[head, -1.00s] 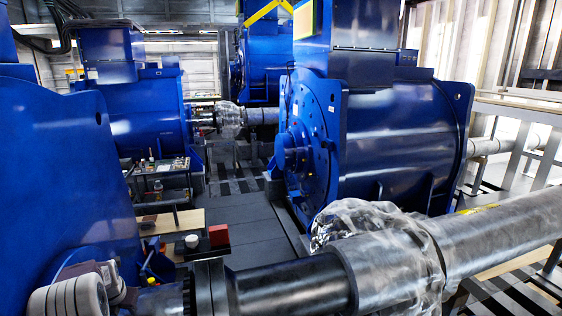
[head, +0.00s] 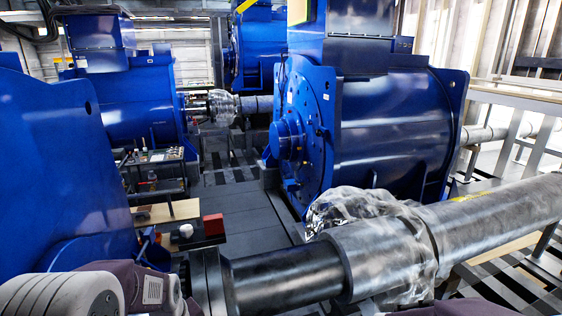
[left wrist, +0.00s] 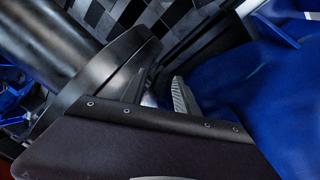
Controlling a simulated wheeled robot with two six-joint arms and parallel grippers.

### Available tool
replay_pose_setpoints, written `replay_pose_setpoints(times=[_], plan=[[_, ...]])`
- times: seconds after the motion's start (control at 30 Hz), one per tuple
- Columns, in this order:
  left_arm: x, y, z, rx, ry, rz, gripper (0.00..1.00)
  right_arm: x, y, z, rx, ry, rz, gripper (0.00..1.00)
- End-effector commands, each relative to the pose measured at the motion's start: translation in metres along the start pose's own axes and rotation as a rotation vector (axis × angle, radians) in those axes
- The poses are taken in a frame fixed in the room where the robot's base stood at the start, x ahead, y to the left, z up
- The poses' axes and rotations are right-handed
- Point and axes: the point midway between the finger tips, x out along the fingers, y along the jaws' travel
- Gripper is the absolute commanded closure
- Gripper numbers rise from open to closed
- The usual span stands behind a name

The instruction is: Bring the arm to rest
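My left arm (head: 95,290), purple-grey and white, comes in at the lower left of the head view, in front of the blue motor on the left. Its gripper is out of that view. In the left wrist view, my left gripper (left wrist: 158,88) shows two fingers apart, one dark and one grey and ridged, with nothing visible between them. A dark pipe flange (left wrist: 100,75) lies beyond the fingers on the left, and a blue surface (left wrist: 250,95) is on the right. A small purple-grey part of my right arm (head: 440,311) shows at the bottom edge. My right gripper is not seen.
A large blue motor (head: 395,125) stands ahead. A thick shaft (head: 290,280) with clear plastic wrap (head: 365,205) crosses close in front. A bench with a red box (head: 213,224) and a white round item (head: 186,230) is left of centre. Grey floor (head: 245,215) lies between.

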Motion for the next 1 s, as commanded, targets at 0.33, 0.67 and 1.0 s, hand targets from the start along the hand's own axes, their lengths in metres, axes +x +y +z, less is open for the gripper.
replay_pose_setpoints(times=[0.33, 0.67, 1.0], plan=[[0.023, -0.046, 0.105, 0.844, -0.095, -0.009, 0.64, 0.039, 0.001, 0.004, 0.000, 0.002, 0.000, 0.64], [0.091, -0.055, 0.113, 0.837, -0.094, -0.009, 0.64, 0.108, 0.002, 0.011, 0.000, 0.000, 0.000, 0.64], [0.088, -0.054, 0.112, 0.836, -0.094, -0.009, 0.64, 0.104, 0.002, 0.011, 0.000, 0.000, 0.000, 0.64]])
